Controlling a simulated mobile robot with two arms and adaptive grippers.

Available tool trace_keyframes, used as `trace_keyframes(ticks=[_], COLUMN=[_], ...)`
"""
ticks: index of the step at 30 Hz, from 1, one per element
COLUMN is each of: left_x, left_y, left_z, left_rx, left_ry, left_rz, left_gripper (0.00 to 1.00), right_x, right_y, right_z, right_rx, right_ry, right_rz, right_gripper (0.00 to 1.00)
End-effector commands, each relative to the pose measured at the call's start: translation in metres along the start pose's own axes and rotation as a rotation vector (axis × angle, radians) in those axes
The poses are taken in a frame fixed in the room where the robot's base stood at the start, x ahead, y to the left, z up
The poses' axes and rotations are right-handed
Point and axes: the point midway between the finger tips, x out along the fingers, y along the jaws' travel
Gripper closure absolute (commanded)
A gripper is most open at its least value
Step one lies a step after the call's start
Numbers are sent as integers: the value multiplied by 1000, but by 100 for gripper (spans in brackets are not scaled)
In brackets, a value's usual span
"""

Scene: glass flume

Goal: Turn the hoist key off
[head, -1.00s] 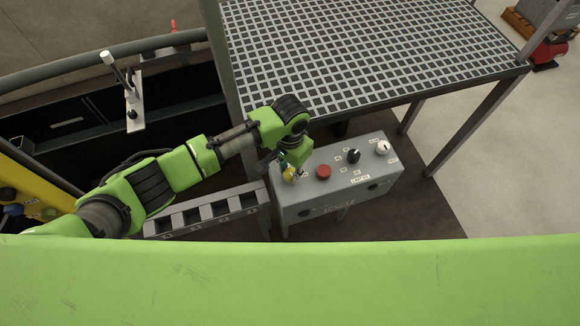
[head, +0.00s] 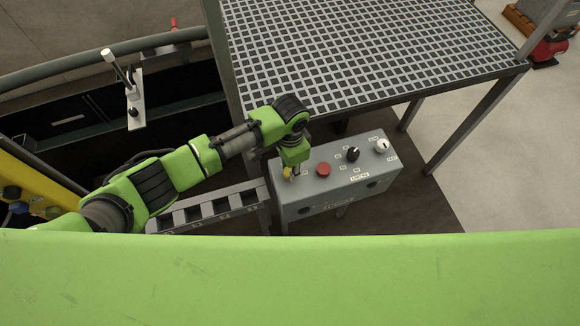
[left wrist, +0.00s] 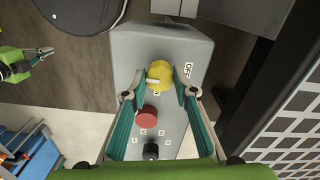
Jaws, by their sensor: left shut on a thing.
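The hoist key is a yellow round knob with a pale bar (left wrist: 160,75) at one end of the grey control box. In the left wrist view an OFF label (left wrist: 188,70) is beside it. In the head view the yellow knob (head: 291,168) is partly hidden by my left wrist. My left gripper (left wrist: 160,92) is over this end of the box, its fingers on either side of the knob, shut on it. My right gripper (left wrist: 45,54) shows small at the left of the left wrist view, away from the box; its opening is unclear.
The grey control box (head: 335,200) also carries a red button (head: 323,169), a black knob (head: 352,154) and a white knob (head: 382,146). A grated platform (head: 370,50) stands close behind. A slotted metal rail (head: 210,208) is to the left.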

Motion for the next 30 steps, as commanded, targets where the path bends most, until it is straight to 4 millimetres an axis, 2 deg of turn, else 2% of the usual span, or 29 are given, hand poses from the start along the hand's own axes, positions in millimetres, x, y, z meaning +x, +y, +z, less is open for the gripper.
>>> trace_keyframes(ticks=[5, 6, 7, 17, 20, 23, 30], left_x=[-1, -1, -1, -1, -7, -20, -72], left_y=[-1, -1, -1, 0, 0, -1, -1], left_z=[-1, -1, -1, 0, -1, -1, -1], left_rx=[2, 2, 1, 0, 1, 2, 2], left_ry=[2, 2, 2, 1, 1, 3, 5], left_rz=[-2, -2, -2, -1, -1, -2, -4], left_gripper=[95, 64, 57, 57, 57, 57, 57], right_x=[0, 0, 0, 0, 0, 0, 0], right_y=[0, 0, 0, 5, 4, 3, 2], right_z=[0, 0, 0, 1, 1, 0, 0], right_rx=[0, 0, 0, -2, -2, -1, -1], right_ry=[0, 0, 0, -1, -1, 0, 0], right_rz=[0, 0, 0, 5, 5, 4, 2], right_gripper=[100, 100, 100, 100, 100, 100, 100])
